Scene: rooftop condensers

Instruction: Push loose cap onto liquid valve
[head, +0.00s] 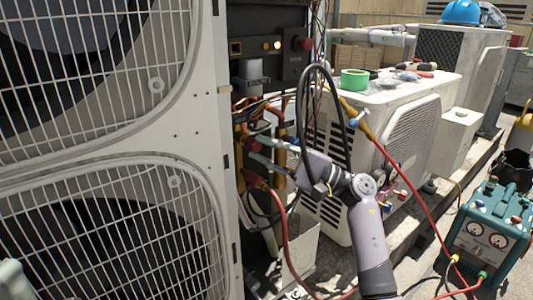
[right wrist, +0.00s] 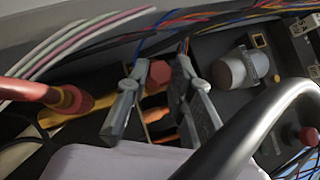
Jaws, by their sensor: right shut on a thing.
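A red hexagonal cap (right wrist: 159,73) sits between the fingertips of my right gripper (right wrist: 157,80) in the right wrist view. The gripper is shut on it. A yellow brass valve body (right wrist: 84,108) runs behind the left finger toward the cap; I cannot tell whether the cap is seated on it. A red hose fitting (right wrist: 66,98) joins the brass at the left. In the head view my right gripper (head: 256,150) reaches left into the condenser's open service bay, among brass pipes (head: 241,130). The cap is too small there to tell clearly.
The large condenser's fan grilles (head: 90,190) fill the left. Wires cross the bay. A smaller unit with green tape (head: 354,79) stands behind, and a teal gauge machine (head: 490,228) stands at right with red hoses.

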